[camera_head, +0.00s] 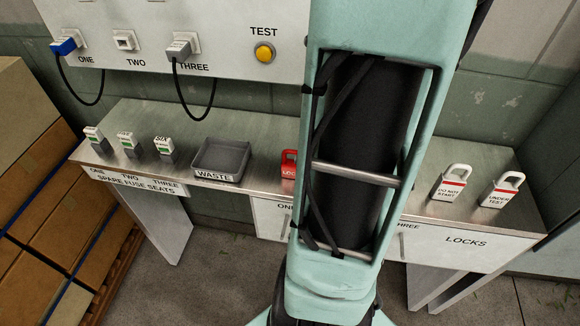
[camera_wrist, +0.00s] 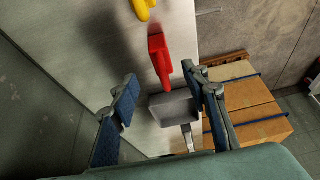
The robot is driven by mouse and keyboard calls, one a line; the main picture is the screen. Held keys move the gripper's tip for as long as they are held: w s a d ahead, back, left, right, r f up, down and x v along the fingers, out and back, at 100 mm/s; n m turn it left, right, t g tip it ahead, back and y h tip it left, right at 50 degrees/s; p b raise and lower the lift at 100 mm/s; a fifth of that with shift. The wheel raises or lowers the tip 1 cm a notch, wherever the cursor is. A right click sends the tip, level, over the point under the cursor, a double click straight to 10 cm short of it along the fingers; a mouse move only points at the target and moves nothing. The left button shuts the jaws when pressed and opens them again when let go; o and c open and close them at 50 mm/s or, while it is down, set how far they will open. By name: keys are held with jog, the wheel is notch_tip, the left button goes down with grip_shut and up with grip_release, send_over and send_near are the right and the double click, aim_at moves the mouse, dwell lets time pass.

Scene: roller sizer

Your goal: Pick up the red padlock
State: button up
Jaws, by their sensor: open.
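The red padlock (camera_head: 289,160) is on the steel bench top, partly hidden behind my arm in the head view. In the wrist view the red padlock (camera_wrist: 158,48) shows whole, just beyond my fingertips and roughly in line with the gap between them. My gripper (camera_wrist: 161,78) is open, with its two fingers spread wide and nothing visible between them in its grasp. It looks apart from the padlock, though the distance is hard to tell. My gripper is hidden in the head view.
The grey waste tray (camera_head: 241,175) is left of the padlock. Several spare fuses (camera_head: 129,144) stand farther left. Two white-and-red locks (camera_head: 452,182) are at the right. A yellow object (camera_wrist: 143,9) is close beyond the padlock. The control panel (camera_head: 215,30) rises behind; boxes (camera_head: 40,150) stand left.

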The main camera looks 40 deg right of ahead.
aim_at(292, 163)
jog(key=x, duration=0.3)
jog(key=shift+w+f, duration=0.1)
jog(key=shift+f, duration=0.15)
jog(key=shift+x, duration=2.75)
jog(key=shift+a, duration=0.15)
jog(key=shift+c, duration=0.3)
grip_shut()
